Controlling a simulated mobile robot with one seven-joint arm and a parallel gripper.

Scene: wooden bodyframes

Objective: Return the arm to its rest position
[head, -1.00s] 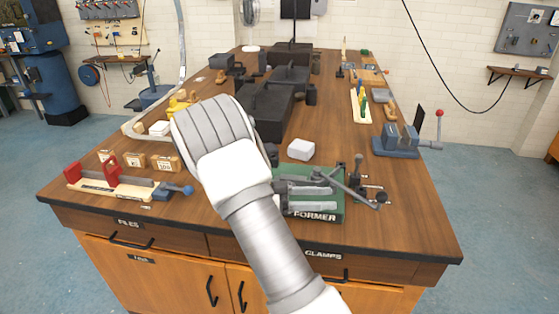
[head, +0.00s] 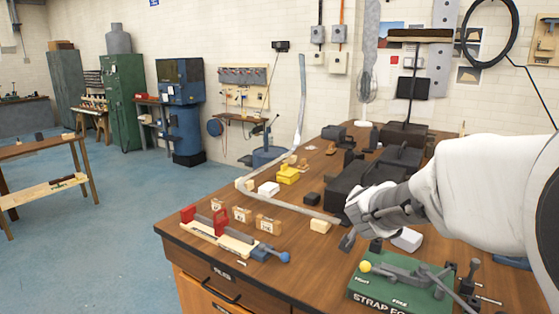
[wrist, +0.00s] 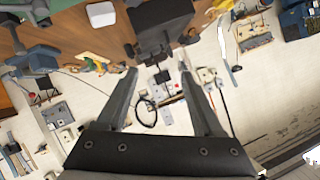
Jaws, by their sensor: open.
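My white arm (head: 480,185) reaches in from the right edge of the head view, over the wooden workbench (head: 215,245). My gripper (head: 352,226) is at its end, above the bench top near the black machine blocks and the green strap former. In the wrist view my gripper (wrist: 158,73) is open, with two dark fingers spread apart. Nothing is between the fingers; the wall lies far behind them. The arm hides part of the bench's right side.
A green strap former (head: 400,287) stands below my gripper, with a white block (head: 407,239) close by. Black machine blocks (head: 365,177) are behind it. A red-ended fixture (head: 218,230) and several small wooden blocks lie to the left. Open blue floor (head: 130,235) lies left of the bench.

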